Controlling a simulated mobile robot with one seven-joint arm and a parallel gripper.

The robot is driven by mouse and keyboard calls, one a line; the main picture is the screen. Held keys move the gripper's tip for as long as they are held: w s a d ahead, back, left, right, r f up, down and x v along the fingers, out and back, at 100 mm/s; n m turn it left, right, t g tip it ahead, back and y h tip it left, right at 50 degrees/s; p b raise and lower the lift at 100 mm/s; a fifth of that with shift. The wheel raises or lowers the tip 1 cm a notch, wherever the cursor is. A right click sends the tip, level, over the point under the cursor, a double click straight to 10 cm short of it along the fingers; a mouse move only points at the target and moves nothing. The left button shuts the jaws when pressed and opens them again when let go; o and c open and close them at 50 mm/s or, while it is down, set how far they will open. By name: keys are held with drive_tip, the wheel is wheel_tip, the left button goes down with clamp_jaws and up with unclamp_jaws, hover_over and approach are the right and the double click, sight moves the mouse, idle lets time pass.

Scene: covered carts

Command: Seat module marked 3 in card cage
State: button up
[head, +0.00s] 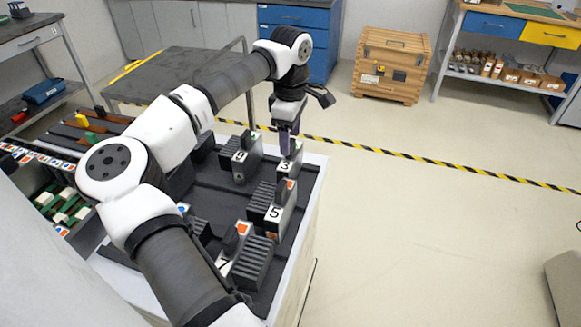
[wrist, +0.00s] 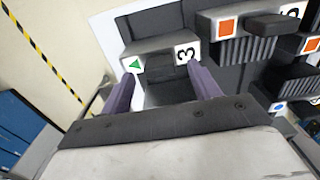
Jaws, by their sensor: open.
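The module marked 3 (head: 285,167) stands at the far right corner of the dark-topped cart. Its light face with a black 3 and a green triangle shows in the wrist view (wrist: 187,52). My gripper (head: 289,143) is over this module, pointing down. In the wrist view my gripper (wrist: 163,88) is open, with its purple fingers apart near the module's marked face; I cannot tell whether they touch it. A cage-like rack (head: 38,157) with a strip of coloured marks and green-and-white parts inside is at the left, partly hidden by my arm.
Modules marked 9 (head: 240,158) and 5 (head: 274,213) stand close to module 3, and a module marked 7 (head: 224,266) is nearer. A grey cart (head: 180,68) with a rail stands behind. A wooden crate (head: 392,65) stands at the back. The floor at right is mostly clear.

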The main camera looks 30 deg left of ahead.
sight(290, 163)
drive_tip(key=shift+f+p, duration=0.3)
drive_tip(key=shift+f, duration=1.3)
clamp_jaws()
